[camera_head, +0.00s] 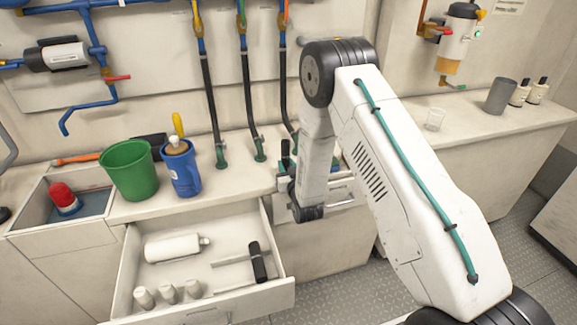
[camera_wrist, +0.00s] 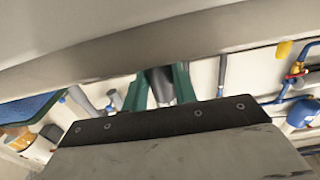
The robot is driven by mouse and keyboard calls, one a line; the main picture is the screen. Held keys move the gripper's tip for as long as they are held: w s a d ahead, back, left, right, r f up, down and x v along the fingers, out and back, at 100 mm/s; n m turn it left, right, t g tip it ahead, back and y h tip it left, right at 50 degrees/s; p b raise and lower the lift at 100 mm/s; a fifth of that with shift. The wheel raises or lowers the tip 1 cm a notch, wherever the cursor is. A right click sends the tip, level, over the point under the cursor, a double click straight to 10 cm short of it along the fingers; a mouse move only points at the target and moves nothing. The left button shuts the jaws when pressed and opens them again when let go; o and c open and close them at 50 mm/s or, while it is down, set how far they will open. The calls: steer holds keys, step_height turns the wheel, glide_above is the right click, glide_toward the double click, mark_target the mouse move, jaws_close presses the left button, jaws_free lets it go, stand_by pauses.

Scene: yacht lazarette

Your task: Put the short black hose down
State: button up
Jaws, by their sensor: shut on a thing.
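My gripper (camera_head: 285,172) is in the head view just behind the open drawer's right side, at the counter's front edge, below my bent arm. In the wrist view its two green fingers (camera_wrist: 162,88) are shut on a dark grey, tube-like piece, which I take for the short black hose (camera_wrist: 160,84). In the head view the hose (camera_head: 285,151) shows as a small dark upright piece above the fingers. Its lower end is hidden, and I cannot tell whether it touches the counter.
The open drawer (camera_head: 123,283) holds a white bottle (camera_head: 172,247), several small white bottles and a black piece (camera_head: 258,262). A green bucket (camera_head: 129,170) and blue container (camera_head: 181,168) stand on the counter. Dark hoses (camera_head: 208,105) hang behind. The right counter (camera_head: 465,130) has free room.

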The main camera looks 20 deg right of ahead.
steer(key=shift+f, duration=0.2)
steer(key=o, duration=1)
steer(key=shift+c, duration=0.2)
steer(key=shift+r, duration=0.1)
